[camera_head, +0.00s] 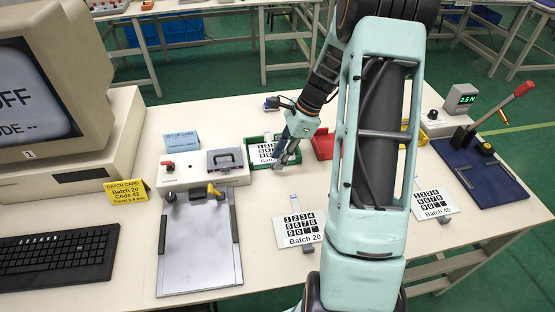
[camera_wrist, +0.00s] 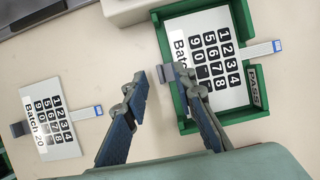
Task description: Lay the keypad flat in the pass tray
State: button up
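The green pass tray (camera_head: 252,162) stands behind the middle of the table; it also shows in the wrist view (camera_wrist: 180,100) with a PASS label. A white keypad (camera_wrist: 208,50) with black keys lies inside its walls and looks flat. Its ribbon tail crosses the tray wall, and its grey tab (camera_wrist: 165,73) sticks out at the opposite edge. In the head view my gripper (camera_head: 288,156) is at the tray's right side and partly hides the keypad (camera_head: 270,148).
A Batch 20 keypad (camera_head: 300,228) lies on the table in front, and a Batch 49 keypad (camera_head: 433,204) at right. A red tray (camera_head: 323,146) is beside the green one. A test fixture (camera_head: 204,170) stands left, a lever press (camera_head: 480,160) right.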

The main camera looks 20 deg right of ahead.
jog(key=v, duration=1)
jog(key=shift+r, duration=0.2)
jog(key=shift+d, duration=0.1)
